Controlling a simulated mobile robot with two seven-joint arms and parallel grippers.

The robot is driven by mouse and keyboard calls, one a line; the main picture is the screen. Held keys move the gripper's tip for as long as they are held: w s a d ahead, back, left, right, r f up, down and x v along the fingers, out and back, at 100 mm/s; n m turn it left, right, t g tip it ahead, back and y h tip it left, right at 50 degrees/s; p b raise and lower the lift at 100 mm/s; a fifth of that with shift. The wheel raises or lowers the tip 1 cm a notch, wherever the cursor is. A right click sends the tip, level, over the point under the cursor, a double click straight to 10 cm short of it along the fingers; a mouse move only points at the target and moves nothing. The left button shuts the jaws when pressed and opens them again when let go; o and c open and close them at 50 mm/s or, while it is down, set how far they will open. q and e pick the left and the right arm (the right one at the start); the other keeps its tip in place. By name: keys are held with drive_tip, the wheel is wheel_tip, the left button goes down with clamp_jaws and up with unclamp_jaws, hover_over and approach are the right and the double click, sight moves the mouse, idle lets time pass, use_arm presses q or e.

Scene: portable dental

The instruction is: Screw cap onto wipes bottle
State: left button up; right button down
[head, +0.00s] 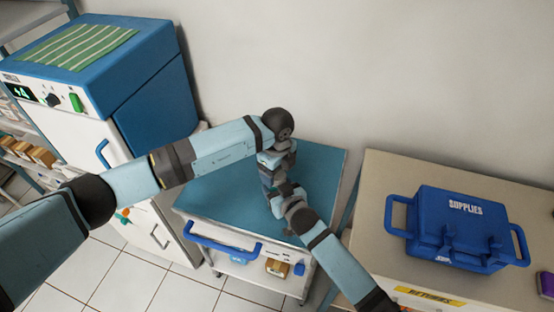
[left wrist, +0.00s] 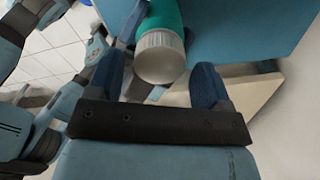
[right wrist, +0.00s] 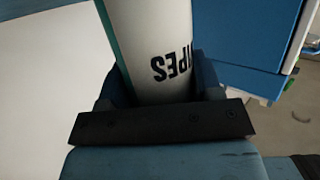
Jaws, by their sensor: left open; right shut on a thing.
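My right gripper (right wrist: 155,95) is shut on the white wipes bottle (right wrist: 150,40), whose dark lettering shows upside down in the right wrist view. In the left wrist view, the bottle's green upper part (left wrist: 163,15) shows with a whitish ribbed cap (left wrist: 160,50) at its end. I cannot tell how tightly the cap sits. My left gripper (left wrist: 160,80) is open, with one finger on each side of the cap and visible gaps. In the head view, both grippers meet above the blue-topped cart, the left gripper (head: 268,178) above the right, and they mostly hide the bottle and cap.
The blue cart top (head: 320,170) is clear around the arms. A blue supplies box (head: 455,225) stands on the beige counter (head: 390,175) at right. A blue and white cabinet (head: 155,100) with a striped green cloth (head: 80,47) stands at left. A plain wall is behind.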

use_arm(q)
drive_tip(key=shift+f, duration=0.7)
drive_tip(key=c, duration=0.9)
drive_tip(key=m, duration=0.6)
drive_tip(key=shift+m, duration=0.4)
drive_tip(key=o, duration=1)
drive_tip(key=shift+r, duration=0.1)
